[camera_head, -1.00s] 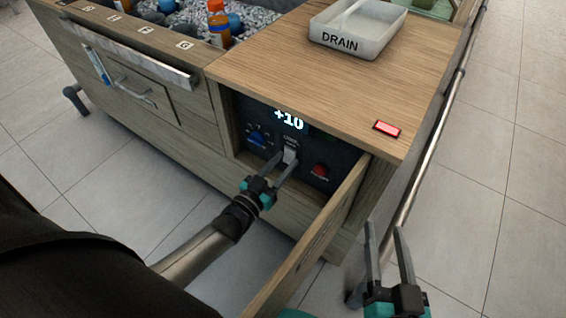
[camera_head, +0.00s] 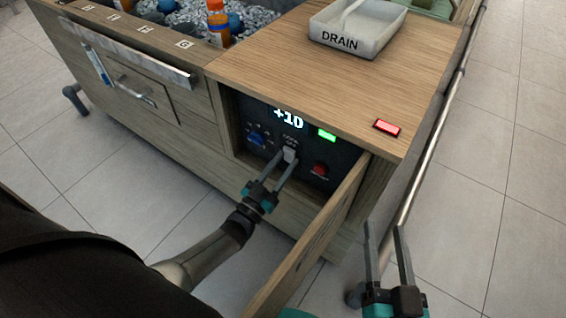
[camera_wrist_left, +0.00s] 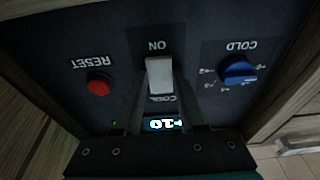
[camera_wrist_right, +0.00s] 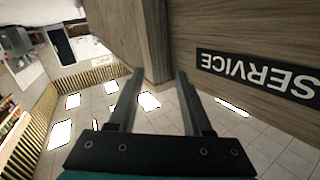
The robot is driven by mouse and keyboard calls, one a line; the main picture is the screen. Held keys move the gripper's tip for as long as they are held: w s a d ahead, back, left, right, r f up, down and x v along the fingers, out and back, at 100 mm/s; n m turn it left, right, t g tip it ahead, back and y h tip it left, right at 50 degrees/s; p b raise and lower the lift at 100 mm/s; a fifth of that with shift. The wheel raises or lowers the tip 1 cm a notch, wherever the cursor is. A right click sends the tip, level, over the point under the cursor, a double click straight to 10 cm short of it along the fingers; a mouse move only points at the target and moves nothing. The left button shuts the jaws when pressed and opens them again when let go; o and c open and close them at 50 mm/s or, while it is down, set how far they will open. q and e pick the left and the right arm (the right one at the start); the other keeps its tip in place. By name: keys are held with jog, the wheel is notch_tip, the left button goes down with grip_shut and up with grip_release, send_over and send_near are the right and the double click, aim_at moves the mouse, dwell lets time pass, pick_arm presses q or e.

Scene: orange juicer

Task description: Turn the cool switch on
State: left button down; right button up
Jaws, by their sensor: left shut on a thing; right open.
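The cool switch is a pale grey rocker (camera_head: 290,155) on a black control panel inside the open cabinet. It also shows in the left wrist view (camera_wrist_left: 159,76), between the labels ON and COOL. My left gripper (camera_head: 284,164) has its fingers on either side of the switch and is shut on it. A green light (camera_head: 326,134) glows on the panel, and the display (camera_head: 288,118) reads +10. My right gripper (camera_head: 386,232) is open and empty, right of the open cabinet door (camera_head: 318,238).
A blue COLD knob (camera_wrist_left: 238,70) and a red RESET button (camera_wrist_left: 98,84) flank the switch. The wooden counter above bears a DRAIN tray (camera_head: 358,50) and a small red-lit tag (camera_head: 387,128). A metal rail (camera_head: 425,150) runs along the right. Tiled floor is open in front.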

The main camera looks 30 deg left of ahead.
pick_arm(q)
jog(key=shift+f+t, duration=0.15)
jog(key=shift+t, duration=0.25)
jog(key=shift+c, duration=2.4)
grip_release()
jog(key=v, duration=1.5)
jog(key=shift+s, duration=0.1)
